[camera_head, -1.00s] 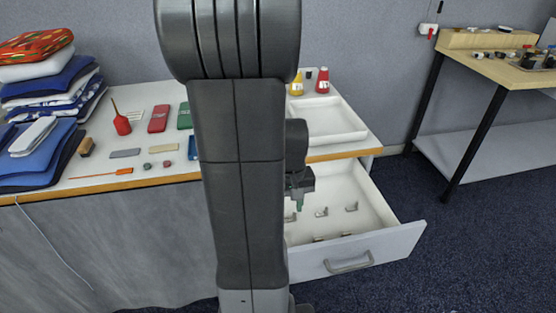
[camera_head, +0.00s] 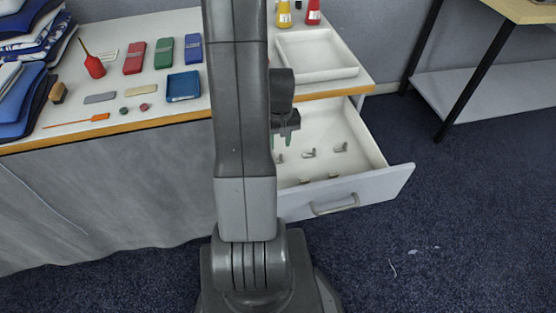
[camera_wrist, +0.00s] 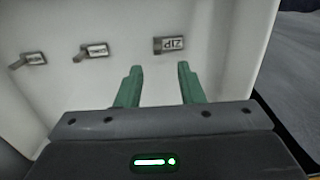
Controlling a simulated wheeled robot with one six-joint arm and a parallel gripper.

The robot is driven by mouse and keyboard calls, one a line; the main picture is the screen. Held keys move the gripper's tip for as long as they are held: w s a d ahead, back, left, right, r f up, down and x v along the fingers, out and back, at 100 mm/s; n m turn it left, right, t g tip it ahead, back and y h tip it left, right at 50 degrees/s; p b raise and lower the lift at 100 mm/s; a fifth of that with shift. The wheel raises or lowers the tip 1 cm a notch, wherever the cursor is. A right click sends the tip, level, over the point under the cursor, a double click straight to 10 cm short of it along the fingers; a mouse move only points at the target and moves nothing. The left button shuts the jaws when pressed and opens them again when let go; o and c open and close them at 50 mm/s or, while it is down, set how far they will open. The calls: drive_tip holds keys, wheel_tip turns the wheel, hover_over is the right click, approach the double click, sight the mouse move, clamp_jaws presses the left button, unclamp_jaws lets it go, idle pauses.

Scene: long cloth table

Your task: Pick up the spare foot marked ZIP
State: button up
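The foot marked ZIP (camera_wrist: 170,45) lies in the open white drawer, its label upside down in the wrist view. My gripper (camera_wrist: 158,68) is open and empty, with green fingers apart. In the wrist view the ZIP foot is just beyond the fingertips, toward the right finger, and not between them. In the head view my gripper (camera_head: 287,140) hangs over the drawer (camera_head: 355,183), partly hidden by my arm. I cannot tell there which foot is ZIP.
Other labelled feet, one in the middle (camera_wrist: 93,51) and one at the left (camera_wrist: 30,60), lie in the drawer. A white tray (camera_head: 350,72) is on the table above. A blue tray (camera_head: 183,86) and an orange-handled tool (camera_head: 99,117) lie left of my arm.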

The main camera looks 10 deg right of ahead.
drive_tip(key=f, duration=0.4)
drive_tip(key=shift+s+d+f+b, duration=0.15)
drive_tip(key=shift+s+b, duration=0.15)
drive_tip(key=shift+s, duration=0.1)
drive_tip(key=shift+f, duration=0.5)
clamp_jaws()
